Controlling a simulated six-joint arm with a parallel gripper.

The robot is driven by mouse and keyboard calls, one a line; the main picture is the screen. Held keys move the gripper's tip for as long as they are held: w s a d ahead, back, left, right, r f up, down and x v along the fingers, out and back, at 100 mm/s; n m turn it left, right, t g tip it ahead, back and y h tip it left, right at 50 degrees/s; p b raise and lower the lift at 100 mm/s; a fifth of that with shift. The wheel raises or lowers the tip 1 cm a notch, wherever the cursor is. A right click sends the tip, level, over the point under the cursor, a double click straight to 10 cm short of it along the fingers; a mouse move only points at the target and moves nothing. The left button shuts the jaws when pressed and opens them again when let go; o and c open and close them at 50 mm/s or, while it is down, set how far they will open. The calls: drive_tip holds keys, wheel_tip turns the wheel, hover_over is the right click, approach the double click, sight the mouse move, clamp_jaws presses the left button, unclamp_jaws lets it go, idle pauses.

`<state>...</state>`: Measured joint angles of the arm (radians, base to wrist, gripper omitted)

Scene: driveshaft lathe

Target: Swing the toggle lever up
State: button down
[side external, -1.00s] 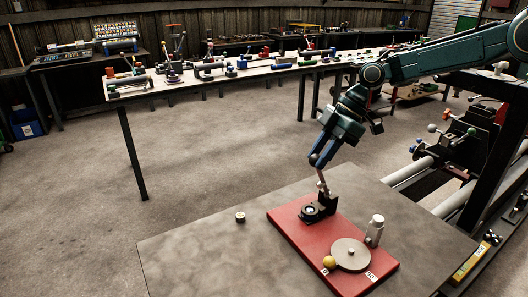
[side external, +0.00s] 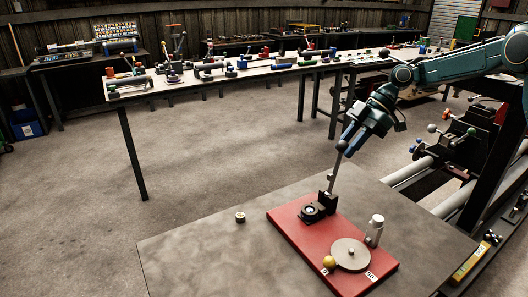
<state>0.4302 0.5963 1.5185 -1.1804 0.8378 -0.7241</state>
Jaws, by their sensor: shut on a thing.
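The toggle lever (side external: 335,172) is a thin dark rod that rises from a black block on the red board (side external: 312,245). It stands near upright and leans a little to the right, with a dark rounded knob (side external: 342,146) at its top. A black switch housing (side external: 312,211) with a round face sits at the lever's foot.
On the red board are a grey disc (side external: 350,255) with a yellow knob (side external: 329,262) and a pale cylinder (side external: 375,229). A small round part (side external: 240,217) lies on the grey table (side external: 195,250), which is otherwise clear at left. Lathe parts stand at right.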

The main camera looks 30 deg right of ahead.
drive_tip(key=shift+w+d+f, duration=0.1)
drive_tip(key=shift+d+f, duration=0.15)
drive_tip(key=shift+d, duration=0.15)
drive_tip(key=c, duration=1.1)
unclamp_jaws()
drive_tip(key=shift+c, duration=0.2)
drive_tip(key=shift+o, duration=0.2)
drive_tip(key=shift+r, duration=0.1)
drive_tip(key=shift+a, duration=0.25)
